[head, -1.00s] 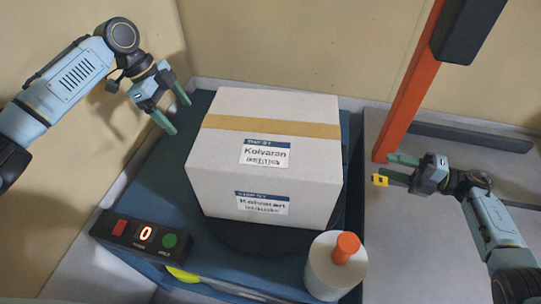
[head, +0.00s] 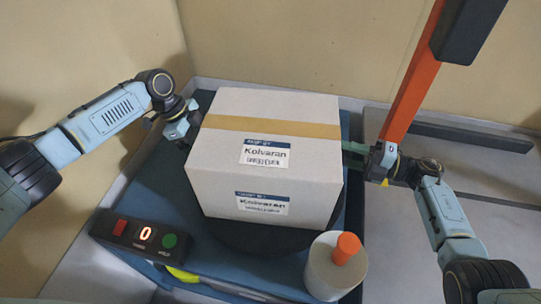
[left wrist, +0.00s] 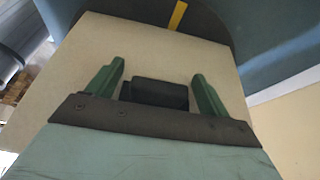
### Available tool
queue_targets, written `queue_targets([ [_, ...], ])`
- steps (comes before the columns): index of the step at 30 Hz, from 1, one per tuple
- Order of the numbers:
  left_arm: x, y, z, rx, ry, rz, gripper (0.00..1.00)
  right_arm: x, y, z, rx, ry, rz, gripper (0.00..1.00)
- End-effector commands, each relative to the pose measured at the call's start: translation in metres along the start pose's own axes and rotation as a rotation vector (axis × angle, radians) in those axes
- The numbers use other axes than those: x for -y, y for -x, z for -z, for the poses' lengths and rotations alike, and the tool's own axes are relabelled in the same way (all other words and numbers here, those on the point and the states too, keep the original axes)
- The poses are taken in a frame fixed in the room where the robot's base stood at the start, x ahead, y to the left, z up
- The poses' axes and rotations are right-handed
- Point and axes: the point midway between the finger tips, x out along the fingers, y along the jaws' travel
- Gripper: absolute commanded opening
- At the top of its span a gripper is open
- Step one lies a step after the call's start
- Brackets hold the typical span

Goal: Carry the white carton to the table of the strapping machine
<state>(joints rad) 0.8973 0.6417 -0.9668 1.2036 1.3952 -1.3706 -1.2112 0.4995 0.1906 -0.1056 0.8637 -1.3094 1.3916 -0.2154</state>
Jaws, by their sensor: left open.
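The white carton (head: 230,170) stands upright on a dark round plate on the blue machine table, with tan tape across its top and Koivaran labels. My left gripper (head: 190,112) is at the carton's left side in the head view, its fingertips hidden behind the carton. In the left wrist view my left gripper (left wrist: 160,85) has its green fingers spread wide in front of the carton's plain side (left wrist: 160,50). My right gripper (head: 354,152) is at the carton's right side, its green fingers close against it. I cannot tell whether either gripper touches the carton.
The blue table (head: 160,190) carries a control box (head: 140,238) with red and green buttons and a display reading 0. A white cylinder with an orange knob (head: 335,268) stands at the carton's front right. An orange post (head: 412,75) rises behind my right gripper. A grey surface (head: 400,250) lies to the right.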

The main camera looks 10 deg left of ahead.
Motion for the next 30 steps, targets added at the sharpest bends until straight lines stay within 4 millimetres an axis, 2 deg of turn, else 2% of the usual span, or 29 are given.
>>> queue_targets([
  [2, -0.0001, 0.0000, 0.0001, 0.000, 0.000, 0.000, 0.80, 0.0000, 0.0000, 0.0000, 0.000, 0.000, 0.000, 0.42],
  [9, -0.0001, 0.0003, 0.0001, 0.000, 0.000, -0.001, 0.49, 0.0000, 0.0002, 0.0001, 0.000, 0.000, 0.000, 0.10],
  [12, -0.0001, 0.0004, 0.0001, 0.000, 0.000, -0.001, 0.35, 0.0001, 0.0002, 0.0001, 0.000, 0.000, 0.000, 0.00],
  [20, -0.0001, 0.0006, 0.0000, 0.000, 0.000, -0.001, 0.01, 0.0002, 0.0004, 0.0002, 0.000, 0.000, 0.000, 0.00],
  [30, -0.0001, 0.0008, 0.0000, 0.000, 0.000, -0.001, 0.00, 0.0004, 0.0005, 0.0002, 0.000, 0.000, 0.001, 0.00],
])
